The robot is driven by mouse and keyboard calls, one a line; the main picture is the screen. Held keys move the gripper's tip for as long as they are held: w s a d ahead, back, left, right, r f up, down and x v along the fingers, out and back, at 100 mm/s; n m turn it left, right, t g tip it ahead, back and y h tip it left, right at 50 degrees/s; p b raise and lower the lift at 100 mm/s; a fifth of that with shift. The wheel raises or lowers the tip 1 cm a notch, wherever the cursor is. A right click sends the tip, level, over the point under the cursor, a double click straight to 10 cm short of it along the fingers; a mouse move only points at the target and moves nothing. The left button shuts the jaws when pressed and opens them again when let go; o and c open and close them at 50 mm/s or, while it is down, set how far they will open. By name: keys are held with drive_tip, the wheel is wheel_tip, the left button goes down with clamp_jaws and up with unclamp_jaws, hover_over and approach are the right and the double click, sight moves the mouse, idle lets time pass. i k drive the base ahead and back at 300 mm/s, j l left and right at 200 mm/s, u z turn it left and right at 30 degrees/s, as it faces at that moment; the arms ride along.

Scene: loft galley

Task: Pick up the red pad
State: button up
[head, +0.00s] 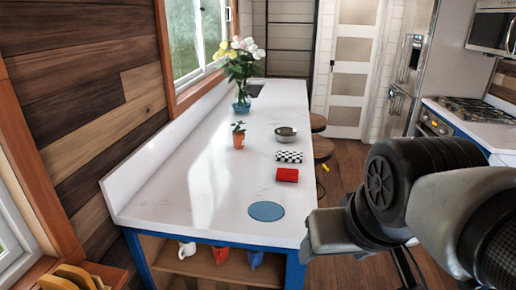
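The red pad (287,175) lies flat on the white countertop (180,195), near its right edge. A black-and-white checkered pad (289,156) lies just behind it, and a blue round mat (266,211) lies in front of it. My arm comes in from the right and ends near the counter's front right corner. My gripper (325,232) is at the arm's end, in front of and to the right of the red pad, apart from it. Its fingers cannot be made out, so its opening does not show.
A small orange pot with a plant (239,138), a metal bowl (285,134) and a vase of flowers (241,100) stand farther back on the counter. Round stools (322,148) stand along its right side. Mugs (221,254) sit on the shelf below. The counter's front left is clear.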

sight(285, 175)
drive_tip(key=z, duration=0.35)
drive_tip(key=i+l+z, duration=0.1)
drive_tip(key=l+z, duration=0.15)
drive_tip(key=i+l+z, duration=0.2)
drive_tip(key=l, duration=0.15)
drive_tip(key=l+z, duration=0.25)
drive_tip(key=i+l, duration=0.4)
drive_tip(key=i, duration=0.15)
drive_tip(key=i+l, duration=0.4)
drive_tip(key=i+u, duration=0.2)
drive_tip(key=u, duration=0.25)
drive_tip(key=i+u, duration=0.2)
drive_tip(key=u, duration=0.2)
drive_tip(key=i+u, duration=0.15)
drive_tip(key=u, duration=0.3)
drive_tip(key=i+l+u, duration=0.15)
drive_tip(key=u, duration=0.25)
drive_tip(key=i+u, duration=0.2)
drive_tip(key=u, duration=0.2)
drive_tip(key=i+l+u, duration=0.15)
drive_tip(key=u, duration=0.25)
drive_tip(key=i+l+u, duration=0.15)
drive_tip(key=u, duration=0.25)
drive_tip(key=i+l+u, duration=0.4)
drive_tip(key=k+j, duration=0.1)
drive_tip(key=j, duration=0.05)
